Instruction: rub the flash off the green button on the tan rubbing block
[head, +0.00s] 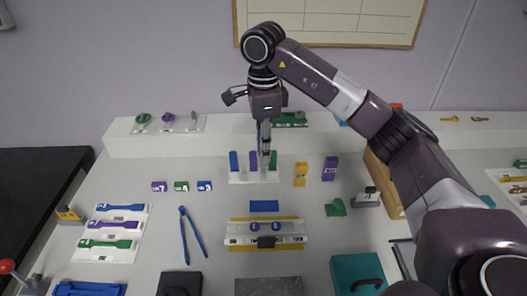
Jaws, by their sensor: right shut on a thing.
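My right gripper (265,148) points straight down at the middle of the bench, over the white rack (240,178). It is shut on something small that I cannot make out. Its fingertips are close to the upright purple piece (253,161) and the upright green piece (273,161); I cannot tell whether they touch either. A green round piece (143,118) lies on a white plate on the back ledge; I cannot tell whether it is the green button. A tan block-like body (377,177) stands at the right, partly behind my right arm. My left gripper is out of view.
A blue upright piece (234,161) stands in the rack. Yellow (300,174) and purple (330,168) blocks stand right of it. A white fixture (240,238), blue tongs (190,235) and a teal box (357,272) lie nearer. Bare bench shows between them.

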